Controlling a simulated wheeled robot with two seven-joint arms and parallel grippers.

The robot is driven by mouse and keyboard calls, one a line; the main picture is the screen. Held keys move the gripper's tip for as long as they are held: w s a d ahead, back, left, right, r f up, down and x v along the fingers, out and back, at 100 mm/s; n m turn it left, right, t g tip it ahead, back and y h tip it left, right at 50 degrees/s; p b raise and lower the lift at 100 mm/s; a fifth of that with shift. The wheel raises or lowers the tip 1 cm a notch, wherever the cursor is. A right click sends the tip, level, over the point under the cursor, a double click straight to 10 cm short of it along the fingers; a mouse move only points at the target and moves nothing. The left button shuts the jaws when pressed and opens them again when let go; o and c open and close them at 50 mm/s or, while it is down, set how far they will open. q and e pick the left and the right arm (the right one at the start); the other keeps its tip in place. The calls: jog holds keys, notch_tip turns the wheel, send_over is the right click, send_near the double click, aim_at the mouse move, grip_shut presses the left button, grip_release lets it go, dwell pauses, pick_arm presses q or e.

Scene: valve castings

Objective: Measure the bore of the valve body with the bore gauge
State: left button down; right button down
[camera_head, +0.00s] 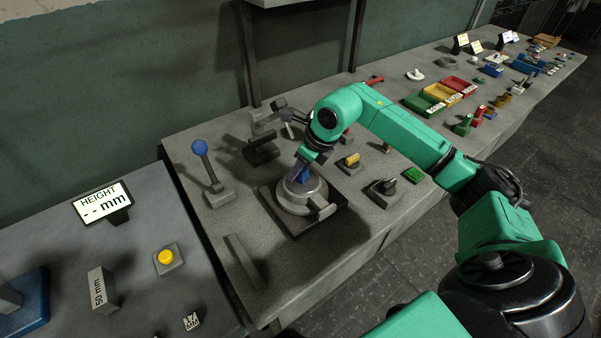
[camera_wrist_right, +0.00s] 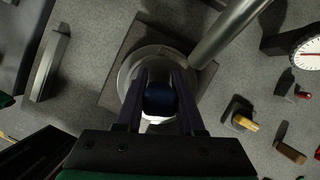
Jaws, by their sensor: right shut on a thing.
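The valve body (camera_head: 295,203) is a round grey metal casting with a side branch, resting on a dark square plate (camera_head: 284,228). It also shows in the right wrist view (camera_wrist_right: 128,72), with a grey cylinder above its right side. My right gripper (camera_head: 302,172) points down over the valve body. It is shut on a blue part, which I take for the bore gauge's handle (camera_head: 304,175); its dark blue top sits between the fingers in the right wrist view (camera_wrist_right: 160,98). The gauge's lower end is hidden, so I cannot tell how deep it is in the bore. My left gripper is not in view.
A blue-knobbed lever (camera_head: 200,150) stands left of the plate and a grey bar (camera_head: 243,260) lies in front. Yellow (camera_head: 349,160) and green (camera_head: 413,175) parts sit to the right. A white dial (camera_wrist_right: 310,55) is at the wrist view's right edge. Coloured trays (camera_head: 422,104) stand farther back.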

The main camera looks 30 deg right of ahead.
jog(key=shift+r, duration=0.1)
dwell(0.4)
jog(key=shift+r+p, duration=1.95)
jog(key=shift+r, duration=0.8)
jog(key=shift+f, duration=0.1)
